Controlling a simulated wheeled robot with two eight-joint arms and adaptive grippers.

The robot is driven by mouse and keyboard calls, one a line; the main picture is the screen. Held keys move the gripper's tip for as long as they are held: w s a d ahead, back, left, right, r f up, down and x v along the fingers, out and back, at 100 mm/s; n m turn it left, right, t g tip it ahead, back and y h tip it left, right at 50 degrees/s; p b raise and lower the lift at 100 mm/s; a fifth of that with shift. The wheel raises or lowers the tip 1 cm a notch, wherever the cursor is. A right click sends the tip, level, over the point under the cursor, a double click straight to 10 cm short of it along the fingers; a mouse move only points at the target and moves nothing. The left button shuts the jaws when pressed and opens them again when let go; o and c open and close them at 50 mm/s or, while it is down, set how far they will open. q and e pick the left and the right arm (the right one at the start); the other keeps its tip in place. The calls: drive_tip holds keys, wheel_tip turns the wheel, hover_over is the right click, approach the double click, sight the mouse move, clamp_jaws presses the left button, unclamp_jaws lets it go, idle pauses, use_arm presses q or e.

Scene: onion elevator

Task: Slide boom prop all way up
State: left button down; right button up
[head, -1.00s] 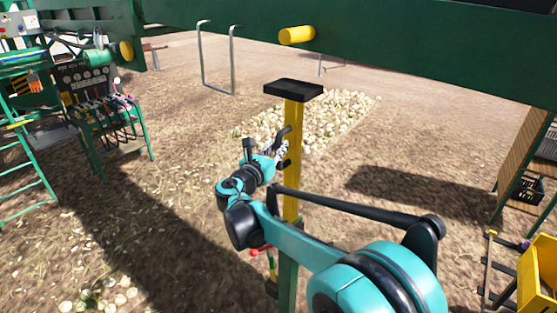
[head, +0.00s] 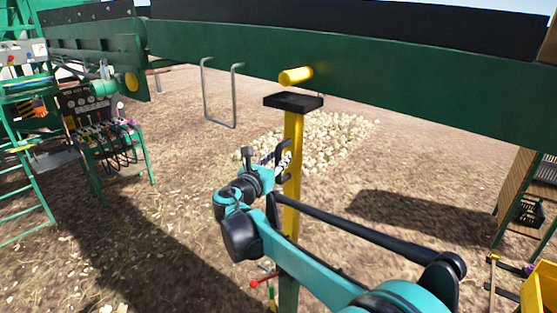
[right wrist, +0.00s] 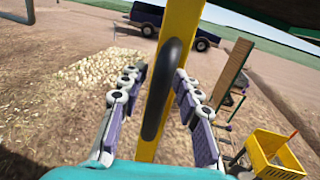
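The boom prop (head: 292,190) is a yellow upright post with a flat black pad (head: 294,102) on top. It stands under the long green boom (head: 400,105). A curved black handle (right wrist: 162,95) sits on the post. My right gripper (head: 272,158) is at that handle. In the right wrist view its fingers (right wrist: 163,80) are spread on both sides of the handle, with a gap on the left. My left gripper is not in view.
Onions lie in a pile (head: 325,138) behind the prop. A control panel (head: 100,110) stands at the left, and a yellow crate (head: 541,290) at the lower right.

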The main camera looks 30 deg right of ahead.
drive_tip(key=shift+s+a, duration=0.15)
drive_tip(key=shift+s+a+f, duration=0.1)
drive_tip(key=shift+s+a, duration=0.05)
drive_tip(key=shift+a, duration=0.15)
drive_tip(key=v, duration=1.1)
drive_tip(key=shift+s, duration=0.1)
drive_tip(key=s+f+m+g+y+b, duration=0.15)
drive_tip(key=s+f+m+b, duration=0.35)
drive_tip(key=f, duration=0.6)
drive_tip(key=s+f+m+g+y+b, duration=0.1)
drive_tip(key=s+f+m+y+b, duration=0.2)
drive_tip(key=f+b, duration=0.6)
drive_tip(key=s+f+m+g+y+b, duration=0.1)
drive_tip(key=s+f+m+y+b, duration=0.25)
drive_tip(key=f, duration=0.95)
drive_tip(key=s+a+f+m+y+b, duration=0.2)
drive_tip(key=s+a+f+m+b, duration=0.1)
drive_tip(key=f, duration=0.5)
drive_tip(key=s+a+f+m+y+b, duration=0.2)
drive_tip(key=s+a+f+m+b, duration=0.1)
drive_tip(key=f+m+b, duration=0.3)
drive_tip(key=s+a+f+m+y+b, duration=0.3)
drive_tip(key=f+b, duration=0.4)
drive_tip(key=f, duration=0.5)
drive_tip(key=shift+s+a+m+t+b, duration=0.25)
drive_tip(key=shift+a+m+t+b, duration=0.1)
drive_tip(key=shift+a+m, duration=0.45)
